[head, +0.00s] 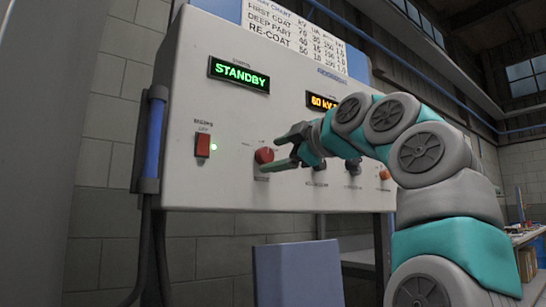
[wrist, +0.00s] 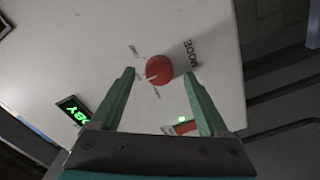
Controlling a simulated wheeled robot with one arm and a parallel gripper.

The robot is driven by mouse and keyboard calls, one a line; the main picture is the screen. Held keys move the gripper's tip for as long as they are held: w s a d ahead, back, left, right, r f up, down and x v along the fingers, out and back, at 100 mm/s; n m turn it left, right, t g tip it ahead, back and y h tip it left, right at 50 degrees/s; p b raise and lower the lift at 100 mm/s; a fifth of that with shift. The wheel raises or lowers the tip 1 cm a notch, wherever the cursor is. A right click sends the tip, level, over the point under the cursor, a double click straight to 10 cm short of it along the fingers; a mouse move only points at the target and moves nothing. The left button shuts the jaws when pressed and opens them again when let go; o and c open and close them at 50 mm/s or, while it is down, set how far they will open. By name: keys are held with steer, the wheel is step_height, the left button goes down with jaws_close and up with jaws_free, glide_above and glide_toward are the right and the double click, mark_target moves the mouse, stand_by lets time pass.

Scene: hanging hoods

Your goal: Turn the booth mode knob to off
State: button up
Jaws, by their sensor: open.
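The booth mode knob (head: 264,155) is red and round, on the white control panel (head: 215,120) left of centre in the head view. In the wrist view the knob (wrist: 159,69) has a pale pointer line and sits beside the word MODE; the small position labels are too small to read. My gripper (head: 284,152) is open at the knob in the head view. In the wrist view its green fingers (wrist: 162,82) are spread on either side, with the knob between and beyond their tips. I cannot tell whether a finger touches it.
A green STANDBY display (head: 239,75) and a red switch (head: 203,145) with a lit green light are on the panel to the left. An orange display (head: 322,101) and other knobs (head: 353,166) are to the right. A blue-grey box (head: 298,273) stands below.

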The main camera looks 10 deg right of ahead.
steer(key=b+v, duration=0.1)
steer(key=v, duration=0.5)
steer(key=shift+s, duration=0.15)
stand_by(0.3)
